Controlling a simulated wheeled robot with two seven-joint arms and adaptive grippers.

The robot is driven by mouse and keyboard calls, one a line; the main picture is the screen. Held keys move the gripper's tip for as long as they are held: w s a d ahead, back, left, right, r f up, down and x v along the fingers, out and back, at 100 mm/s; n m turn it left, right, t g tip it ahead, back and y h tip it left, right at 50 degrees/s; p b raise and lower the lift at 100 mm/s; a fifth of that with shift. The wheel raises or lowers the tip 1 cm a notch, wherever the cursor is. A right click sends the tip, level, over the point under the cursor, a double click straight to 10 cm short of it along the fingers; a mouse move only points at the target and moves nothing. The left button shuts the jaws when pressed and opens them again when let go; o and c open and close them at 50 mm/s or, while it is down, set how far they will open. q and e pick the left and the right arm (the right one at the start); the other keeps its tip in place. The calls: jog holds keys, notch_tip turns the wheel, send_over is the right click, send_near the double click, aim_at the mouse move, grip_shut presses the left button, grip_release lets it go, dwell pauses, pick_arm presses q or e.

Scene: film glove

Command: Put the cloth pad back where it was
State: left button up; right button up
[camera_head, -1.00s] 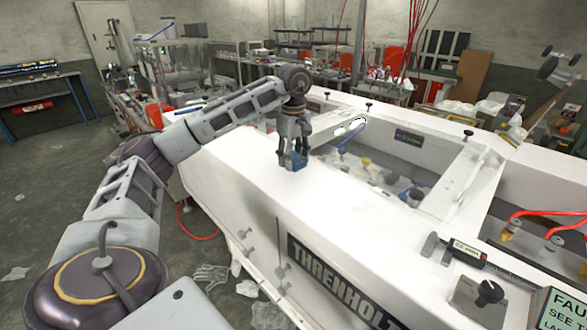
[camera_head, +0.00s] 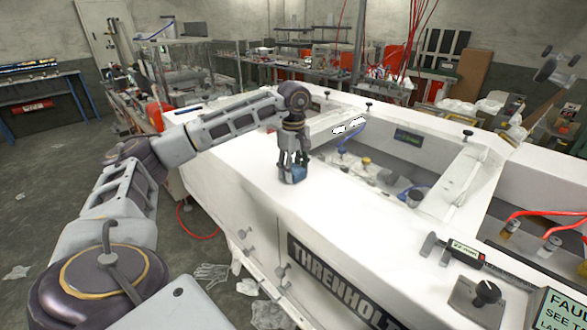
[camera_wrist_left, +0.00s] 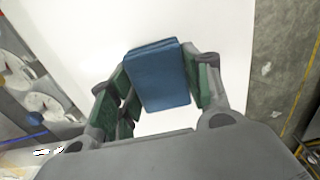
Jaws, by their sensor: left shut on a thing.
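The cloth pad is a small blue folded block (camera_head: 294,174). It also shows in the left wrist view (camera_wrist_left: 158,75), between green-padded fingers. My left gripper (camera_head: 291,168) points down and is shut on the pad, over the white top of the large machine (camera_head: 240,165). The pad is at or just above that surface; I cannot tell whether it touches. In the left wrist view the left gripper (camera_wrist_left: 155,85) has fingers on both sides of the pad. My right gripper is not in view.
Right of the pad is an open recessed bay with a blue hose and small fittings (camera_head: 365,162). A digital caliper (camera_head: 468,250) and a black-knobbed block (camera_head: 485,293) lie nearer the front right. The white top around the pad is clear.

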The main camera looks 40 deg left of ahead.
aim_at(294, 168)
pick_arm(q)
jog(key=shift+f, duration=0.1)
jog(key=o, duration=1)
notch_tip(294, 168, up, 8)
jog(key=shift+f+b, duration=0.25)
jog(key=shift+b, duration=0.4)
jog(key=shift+r+p, duration=1.2)
jog(key=shift+r, duration=1.2)
